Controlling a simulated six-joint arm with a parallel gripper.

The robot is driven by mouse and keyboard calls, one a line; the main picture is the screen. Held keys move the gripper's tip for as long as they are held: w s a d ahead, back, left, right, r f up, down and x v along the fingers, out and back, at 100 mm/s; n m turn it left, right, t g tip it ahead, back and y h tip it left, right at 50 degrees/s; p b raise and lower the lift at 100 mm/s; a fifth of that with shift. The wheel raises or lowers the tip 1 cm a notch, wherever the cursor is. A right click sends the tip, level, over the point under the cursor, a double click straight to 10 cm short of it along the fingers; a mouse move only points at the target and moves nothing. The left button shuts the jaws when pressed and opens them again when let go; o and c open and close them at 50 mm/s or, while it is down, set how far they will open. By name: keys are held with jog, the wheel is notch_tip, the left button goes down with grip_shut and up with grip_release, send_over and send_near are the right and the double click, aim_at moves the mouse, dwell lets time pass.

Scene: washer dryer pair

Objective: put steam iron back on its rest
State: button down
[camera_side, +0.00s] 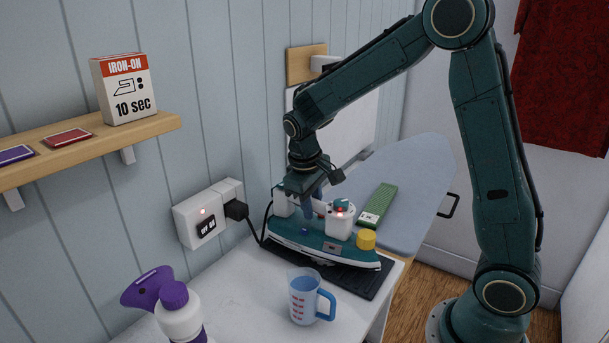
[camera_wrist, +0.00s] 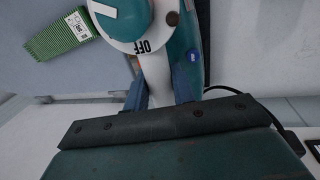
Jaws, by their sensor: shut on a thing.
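The steam iron (camera_side: 312,240) is teal and white, with a yellow cap and a lit red light. It sits level over the dark rest mat (camera_side: 371,281) on the white table; I cannot tell whether its sole touches the mat. My gripper (camera_side: 311,207) is shut on the iron's handle from above. In the wrist view the blue fingers of my gripper (camera_wrist: 161,97) clasp the white handle, and the iron's dial (camera_wrist: 125,20) reads OFF. Parts of the iron's handle and rear are hidden behind my gripper.
A blue-handled measuring jug (camera_side: 306,297) and a purple spray bottle (camera_side: 176,308) stand in front of the iron. A wall socket (camera_side: 208,215) with a black plug and cord is at left. The ironing board (camera_side: 420,175) behind bears a green pad (camera_side: 377,205).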

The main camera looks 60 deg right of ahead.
jog(key=shift+f, duration=0.6)
dwell(0.9)
jog(key=c, duration=1.1)
grip_release()
jog(key=shift+f, duration=0.1)
jog(key=a+r, duration=0.1)
jog(key=r, duration=0.3)
jog(key=a+r, duration=0.1)
jog(key=r, duration=0.8)
jog(key=shift+w+a+r, duration=0.1)
jog(key=shift+a+r, duration=0.25)
jog(key=shift+a, duration=0.05)
